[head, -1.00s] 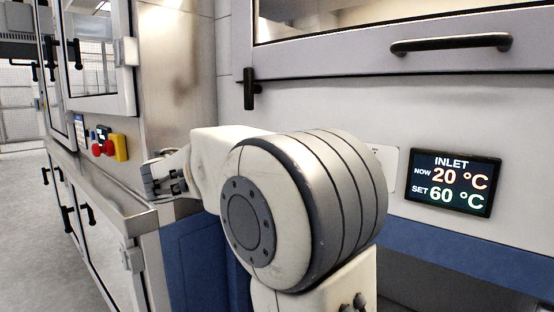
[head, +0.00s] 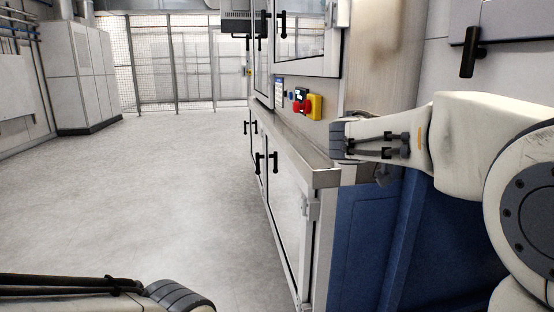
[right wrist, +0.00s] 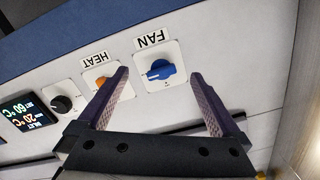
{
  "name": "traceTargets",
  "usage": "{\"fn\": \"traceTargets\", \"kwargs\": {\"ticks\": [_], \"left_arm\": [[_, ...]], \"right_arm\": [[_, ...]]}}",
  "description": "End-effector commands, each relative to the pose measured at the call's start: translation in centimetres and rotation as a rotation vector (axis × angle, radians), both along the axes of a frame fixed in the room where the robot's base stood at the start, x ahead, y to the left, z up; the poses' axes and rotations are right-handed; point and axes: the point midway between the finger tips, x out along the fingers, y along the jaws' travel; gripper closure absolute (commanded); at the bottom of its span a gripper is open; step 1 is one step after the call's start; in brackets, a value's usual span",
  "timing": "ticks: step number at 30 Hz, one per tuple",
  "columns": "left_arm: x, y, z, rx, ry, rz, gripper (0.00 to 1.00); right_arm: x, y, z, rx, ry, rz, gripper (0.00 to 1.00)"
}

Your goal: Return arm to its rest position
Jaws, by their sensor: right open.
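My right arm (head: 465,140) comes in from the right in the head view, bent, with its dark-ringed joint beside the cabinet's edge. Its gripper is hidden in that view. In the right wrist view my right gripper (right wrist: 158,75) is open, with nothing between its pads. The blue FAN knob (right wrist: 160,70) shows beyond and between the fingertips and looks apart from them; the exact gap is unclear. A piece of my left arm (head: 180,296) shows at the bottom left of the head view. My left gripper is outside both views.
An orange HEAT knob (right wrist: 97,80), partly behind a finger, a black knob (right wrist: 62,104) and an inlet display (right wrist: 24,114) sit on the panel. A steel-framed cabinet (head: 325,180) with handles and a red-yellow switch (head: 306,104) stands close to my right arm. Open floor (head: 150,190) lies left.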

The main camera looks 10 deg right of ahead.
Motion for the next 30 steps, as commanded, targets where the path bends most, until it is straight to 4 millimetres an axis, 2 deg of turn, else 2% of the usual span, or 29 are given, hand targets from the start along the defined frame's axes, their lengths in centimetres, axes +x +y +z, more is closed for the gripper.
{"fn": "traceTargets", "kwargs": {"ticks": [2, 5, 6, 8, 9, 12, 15, 18, 24, 29, 30], "left_arm": [[0.0, 0.0, 0.0, 0.0, 0.0, 0.0, 0.44], [0.0, 0.0, 0.0, 0.0, 0.0, 0.0, 0.44], [0.0, 0.0, 0.0, 0.0, 0.0, 0.0, 0.44], [0.0, 0.0, 0.1, 0.0, 0.0, 0.0, 0.44], [0.0, 0.0, 0.1, 0.0, 0.0, 0.0, 0.44], [0.0, 0.0, 0.1, 0.0, 0.0, 0.0, 0.44], [0.0, 0.0, 0.1, 0.0, 0.0, 0.0, 0.44], [0.0, 0.0, 0.2, 0.0, 0.0, 0.0, 0.44], [0.0, 0.0, 0.2, 0.0, 0.0, 0.0, 0.44], [0.0, 0.0, 0.2, 0.0, 0.0, 0.0, 0.44], [0.0, 0.0, 2.2, 0.001, 0.001, 0.0, 0.44]], "right_arm": [[0.2, 1.7, -2.8, 0.08, 0.149, 0.065, 0.0], [-0.1, 5.2, -8.2, 0.217, 0.437, 0.212, 0.0], [-0.5, 7.0, -10.6, 0.273, 0.567, 0.291, 0.0], [-1.4, 9.9, -14.1, 0.346, 0.76, 0.422, 0.0], [-2.3, 11.9, -16.3, 0.386, 0.881, 0.514, 0.0], [-5.1, 17.0, -21.3, 0.467, 1.161, 0.771, 0.0], [-8.5, 21.9, -25.3, 0.511, 1.393, 1.048, 0.0], [-12.1, 25.9, -28.1, 0.522, 1.558, 1.309, 0.0], [-17.9, 31.4, -31.2, 0.483, 1.726, 1.731, 0.0], [-21.9, 34.3, -32.5, 0.413, 1.774, 2.018, 0.0], [-21.6, 34.2, -30.4, 0.415, 1.771, 2.01, 0.0]]}}
